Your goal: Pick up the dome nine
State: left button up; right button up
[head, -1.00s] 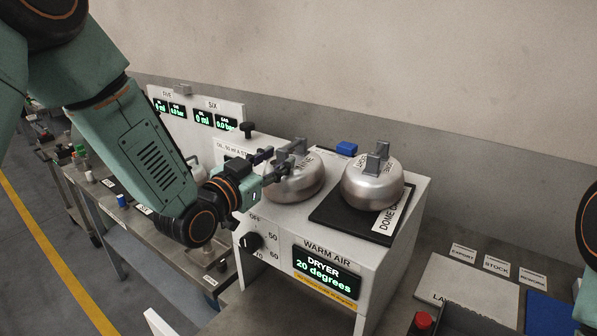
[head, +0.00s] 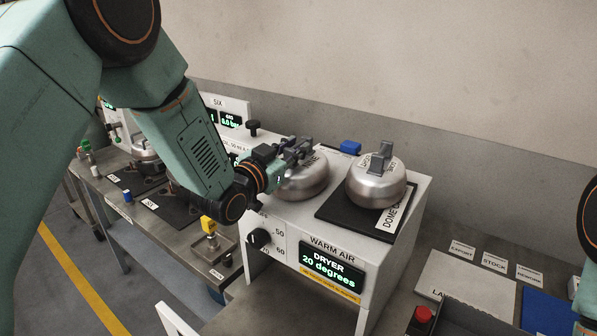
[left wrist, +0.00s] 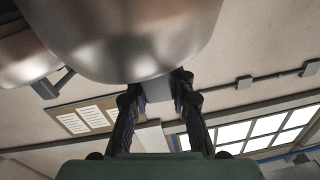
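The left silver dome (head: 305,184), its label ending in "NE", sits on the white dryer's top (head: 286,212). My left gripper (head: 303,150) is at the grey handle on top of it and covers most of that handle in the head view. In the left wrist view the dome's metal underside curve (left wrist: 130,45) fills the top, and the grey handle (left wrist: 157,90) stands between my two fingers (left wrist: 158,100), which appear to touch it on both sides. My right gripper is out of view; only part of that arm shows at the right edge.
A second silver dome (head: 376,184) with a grey handle stands on a black mat (head: 336,208) just right. A blue block (head: 350,147) lies behind. A grey board (head: 470,293), a red-capped item (head: 423,314) and a blue pad (head: 545,312) lie at lower right.

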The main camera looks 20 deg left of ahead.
pick_arm(q)
jog(key=shift+w+d+f, duration=0.15)
jog(key=shift+w+d, duration=0.05)
jog(key=shift+w, duration=0.1)
grip_shut()
jog(key=shift+s+a, duration=0.1)
jog(key=shift+s, duration=0.1)
